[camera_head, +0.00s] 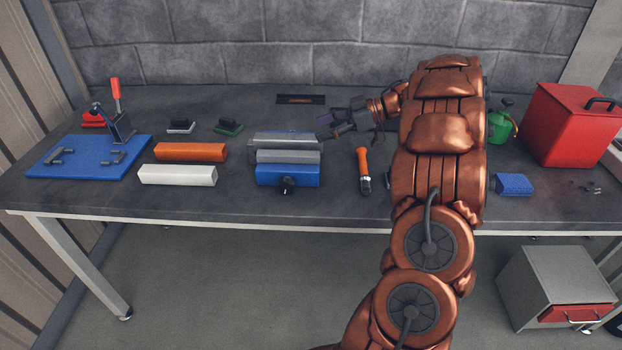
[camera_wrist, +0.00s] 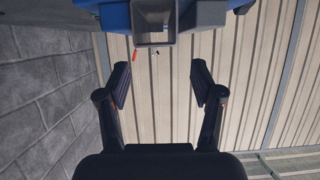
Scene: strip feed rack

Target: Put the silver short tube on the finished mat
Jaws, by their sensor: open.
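The silver short tube (camera_head: 286,141) appears to lie level between the jaws of a blue vise (camera_head: 287,176). In the wrist view a square hollow tube end (camera_wrist: 155,27) shows between the blue and grey vise parts. My gripper (camera_head: 326,128) is just to the right of the vise, pointing left. In the wrist view my fingers (camera_wrist: 158,82) are spread apart with nothing between them, short of the tube end. A small black plate with orange lettering (camera_head: 300,99) lies behind the vise. Its text is too small to read, so I cannot tell whether it is the finished mat.
A blue mat (camera_head: 48,172) with a red-handled clamp is at left. An orange bar (camera_head: 190,152) and a white bar (camera_head: 177,175) lie left of the vise. An orange-handled tool (camera_head: 363,170) lies right. A red box (camera_head: 575,125) stands far right.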

